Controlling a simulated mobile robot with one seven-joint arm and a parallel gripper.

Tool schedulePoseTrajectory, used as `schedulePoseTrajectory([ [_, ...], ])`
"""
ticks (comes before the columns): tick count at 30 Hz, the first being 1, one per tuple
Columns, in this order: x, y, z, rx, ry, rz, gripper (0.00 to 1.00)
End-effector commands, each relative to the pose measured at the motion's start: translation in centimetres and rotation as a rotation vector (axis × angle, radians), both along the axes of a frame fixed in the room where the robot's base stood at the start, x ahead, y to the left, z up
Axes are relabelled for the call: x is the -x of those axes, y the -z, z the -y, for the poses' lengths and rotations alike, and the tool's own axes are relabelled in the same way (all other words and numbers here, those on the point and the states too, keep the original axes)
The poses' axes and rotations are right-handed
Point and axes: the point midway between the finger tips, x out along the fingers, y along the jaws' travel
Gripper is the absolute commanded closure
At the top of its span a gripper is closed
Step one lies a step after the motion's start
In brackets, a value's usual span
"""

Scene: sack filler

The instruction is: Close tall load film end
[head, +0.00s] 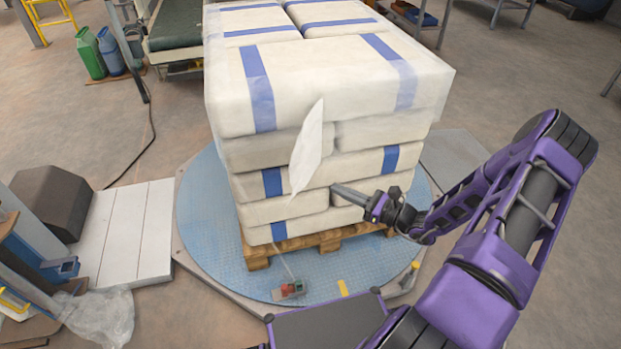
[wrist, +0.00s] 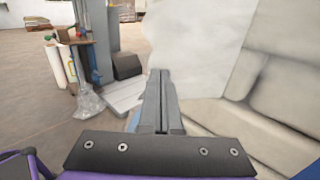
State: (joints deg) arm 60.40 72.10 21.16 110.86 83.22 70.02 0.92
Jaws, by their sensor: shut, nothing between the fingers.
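The tall load (head: 285,155) is a stack of white sacks with blue bands on a wooden pallet (head: 318,244), standing on a round blue turntable (head: 200,215). A loose white film end (head: 308,150) sticks out from the near face of the stack, pointed at the top and narrow below. In the wrist view a pale sheet, likely the film (wrist: 195,50), stands just beyond my fingers, beside the sacks (wrist: 290,90). My gripper (head: 338,190) is shut and empty, close to the stack's near face, right of and below the film's middle. I cannot tell whether it touches.
A white ramp (head: 130,230), a dark box (head: 52,200) and crumpled clear film (head: 100,315) are at the left. Green and blue canisters (head: 90,52) stand at the back left.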

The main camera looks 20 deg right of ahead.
Motion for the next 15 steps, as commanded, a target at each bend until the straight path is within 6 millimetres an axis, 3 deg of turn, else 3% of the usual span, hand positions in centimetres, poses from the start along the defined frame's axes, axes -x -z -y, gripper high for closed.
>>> schedulePoseTrajectory([
  [15,-7.2,0.0,-7.0,0.003,-0.005,0.001,1.00],
])
